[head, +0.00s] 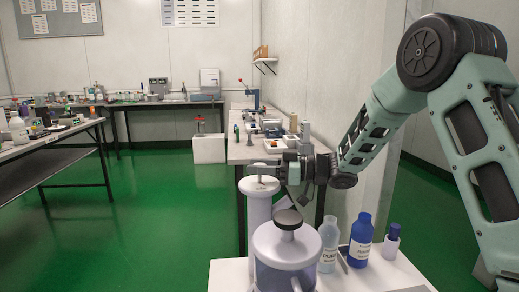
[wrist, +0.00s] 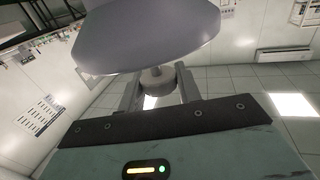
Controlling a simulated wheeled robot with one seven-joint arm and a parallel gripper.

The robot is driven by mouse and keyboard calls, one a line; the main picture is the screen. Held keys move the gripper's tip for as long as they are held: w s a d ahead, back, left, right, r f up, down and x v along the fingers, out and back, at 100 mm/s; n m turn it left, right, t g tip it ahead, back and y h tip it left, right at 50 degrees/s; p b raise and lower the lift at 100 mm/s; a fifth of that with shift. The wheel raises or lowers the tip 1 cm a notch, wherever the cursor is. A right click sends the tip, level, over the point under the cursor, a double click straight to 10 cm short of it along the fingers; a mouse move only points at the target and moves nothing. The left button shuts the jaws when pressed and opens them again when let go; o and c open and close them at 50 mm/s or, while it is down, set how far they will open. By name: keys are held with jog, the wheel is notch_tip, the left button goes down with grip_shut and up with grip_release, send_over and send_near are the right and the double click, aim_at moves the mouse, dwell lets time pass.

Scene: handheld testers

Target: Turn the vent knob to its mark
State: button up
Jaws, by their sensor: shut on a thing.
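My gripper (head: 268,171) reaches in from the right, over a pale column (head: 259,208) on the white table. In the wrist view, my gripper (wrist: 158,92) is shut on a small round grey knob (wrist: 157,76), apparently the vent knob, between its two fingers. A broad lavender-grey disc (wrist: 150,35) fills the space beyond the knob. In the head view the gripper mostly hides the knob. I cannot make out its mark or how far it is turned.
A lavender vessel with a dark round top (head: 288,218) stands just in front of the column. A clear bottle (head: 328,245), a blue bottle (head: 361,238) and a small blue-capped bottle (head: 391,243) stand to its right. A long bench (head: 238,150) with equipment runs behind.

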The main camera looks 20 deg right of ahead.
jog(key=n+g+y+p, duration=0.1)
jog(key=n+g+p, duration=0.2)
jog(key=g, duration=0.1)
jog(key=n+g+p, duration=0.2)
jog(key=g+p, duration=0.1)
jog(key=g, duration=0.1)
jog(key=shift+r+n+y, duration=0.15)
jog(key=shift+n+y, duration=0.25)
jog(key=n+g+p, duration=0.1)
jog(key=n+g, duration=0.1)
jog(key=g, duration=0.2)
jog(key=shift+n+h, duration=0.3)
jog(key=n+g+p, duration=0.1)
jog(key=g, duration=0.1)
jog(key=n+g+h+p, duration=0.1)
jog(key=g, duration=0.1)
jog(key=shift+n+g+h+p, duration=0.3)
jog(key=shift+n+p, duration=0.1)
jog(key=shift+n+g+h+p, duration=0.7)
jog(key=shift+n+g+p, duration=0.1)
jog(key=shift+g, duration=0.2)
jog(key=o, duration=0.9)
jog(key=shift+o, duration=0.2)
